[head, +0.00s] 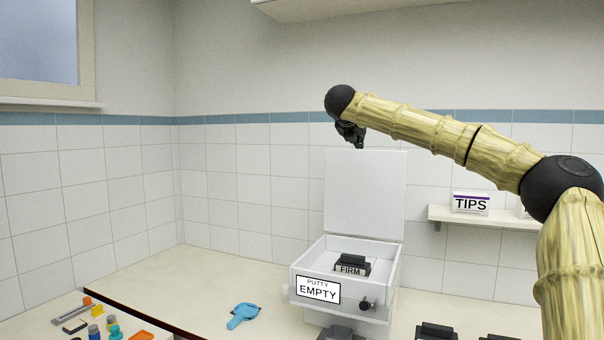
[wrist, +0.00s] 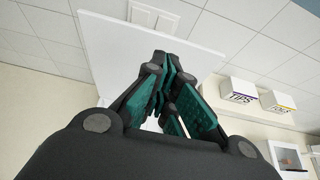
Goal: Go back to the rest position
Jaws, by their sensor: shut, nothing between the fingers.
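My gripper (head: 358,142) is raised above the counter, in front of the white upright lid of a box, in the head view. In the wrist view its dark fingers with teal pads (wrist: 163,62) come together, with nothing held between them. My arm reaches in from the right, bent at a black joint. The white box (head: 314,263) stands on the counter with its lid (head: 365,190) open. Its front label reads PUTTY EMPTY. A dark-topped item labelled FIRM (head: 350,268) sits inside it.
A shelf (head: 480,217) at right holds a white TIPS box (head: 470,203), also in the wrist view (wrist: 240,91). A blue dustpan-like item (head: 242,315) lies left of the putty box. Several small items crowd the lower left. Dark-topped items (head: 436,331) stand at the front right.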

